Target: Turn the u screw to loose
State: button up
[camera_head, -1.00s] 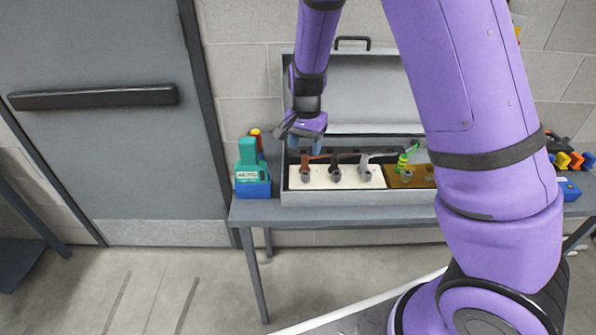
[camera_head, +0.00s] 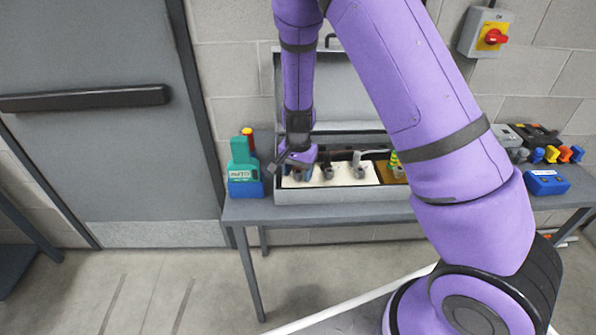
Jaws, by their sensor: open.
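An open grey case (camera_head: 330,197) on the table holds a white block (camera_head: 343,180) with a row of screw terminals. A terminal with a black lead (camera_head: 328,172) and one with a grey lead (camera_head: 358,171) show. The leftmost terminal is mostly hidden behind my gripper, and no letters are readable, so I cannot tell which is the u screw by label. My gripper (camera_head: 296,168) is open, pointing down at the left end of the white block, right over the leftmost terminal. I cannot tell whether it touches it.
A brown block (camera_head: 387,172) with a green-yellow lead (camera_head: 395,160) sits right of the white block, partly behind my arm. A green and blue device (camera_head: 243,172) stands close left of the case. The raised case lid (camera_head: 345,85) is behind my gripper. A blue box (camera_head: 546,182) lies at right.

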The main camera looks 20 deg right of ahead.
jog(key=shift+c, duration=0.5)
jog(key=c, duration=0.7)
jog(key=shift+c, duration=0.2)
